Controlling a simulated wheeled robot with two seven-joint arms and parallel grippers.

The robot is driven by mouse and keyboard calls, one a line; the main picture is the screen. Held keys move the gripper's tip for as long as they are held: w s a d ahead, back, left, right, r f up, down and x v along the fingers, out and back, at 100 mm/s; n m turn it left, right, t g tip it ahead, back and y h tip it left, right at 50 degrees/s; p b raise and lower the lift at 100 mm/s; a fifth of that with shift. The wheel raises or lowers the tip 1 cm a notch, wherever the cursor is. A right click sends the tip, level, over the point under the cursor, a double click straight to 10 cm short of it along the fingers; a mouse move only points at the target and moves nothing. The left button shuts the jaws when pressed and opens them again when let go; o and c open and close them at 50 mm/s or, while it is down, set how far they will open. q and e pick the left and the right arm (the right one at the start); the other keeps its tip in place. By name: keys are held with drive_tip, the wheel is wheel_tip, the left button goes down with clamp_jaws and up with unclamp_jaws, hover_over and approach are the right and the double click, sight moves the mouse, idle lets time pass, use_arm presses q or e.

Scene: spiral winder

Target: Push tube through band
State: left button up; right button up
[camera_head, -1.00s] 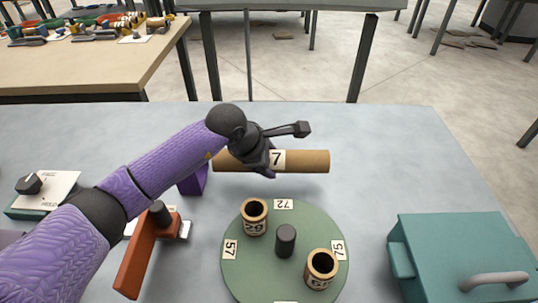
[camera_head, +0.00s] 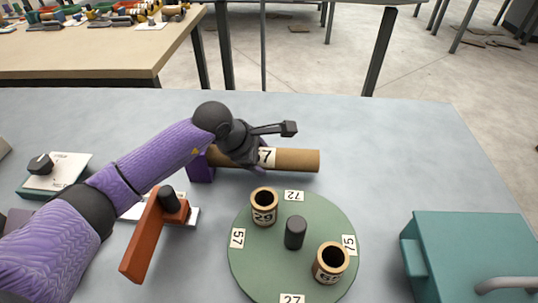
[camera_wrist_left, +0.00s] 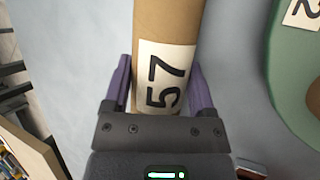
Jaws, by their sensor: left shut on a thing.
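A brown cardboard tube (camera_head: 298,160) with a white label lies level above the table in the head view. My left gripper (camera_head: 258,160) is shut around its middle; the label reads 57 in the left wrist view, where the tube (camera_wrist_left: 167,20) stands between both fingers (camera_wrist_left: 160,88). The tube's left end is at a purple block (camera_head: 202,172), partly hidden behind my left arm. I cannot tell whether the end touches the block or enters it. I cannot make out a band for certain. My right gripper is not in view.
A green turntable (camera_head: 262,276) in front carries two short tubes (camera_head: 264,206) (camera_head: 331,262), a dark central post (camera_head: 295,233) and number labels. An orange lever (camera_head: 142,240) stands at left, a teal box (camera_head: 470,240) at right. The table (camera_head: 400,130) is clear behind and to the right.

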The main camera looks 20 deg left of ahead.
use_arm(q)
drive_tip(key=shift+s+a, duration=0.25)
drive_tip(key=shift+a, duration=0.7)
drive_tip(key=shift+s+a, duration=0.2)
drive_tip(key=shift+a, duration=0.65)
drive_tip(key=shift+s+a, duration=0.15)
drive_tip(key=shift+a, duration=0.4)
drive_tip(key=shift+s+a, duration=0.15)
drive_tip(key=shift+a, duration=0.35)
drive_tip(key=shift+a+f, duration=0.15)
drive_tip(key=shift+f+b, duration=0.3)
drive_tip(key=shift+b, duration=0.15)
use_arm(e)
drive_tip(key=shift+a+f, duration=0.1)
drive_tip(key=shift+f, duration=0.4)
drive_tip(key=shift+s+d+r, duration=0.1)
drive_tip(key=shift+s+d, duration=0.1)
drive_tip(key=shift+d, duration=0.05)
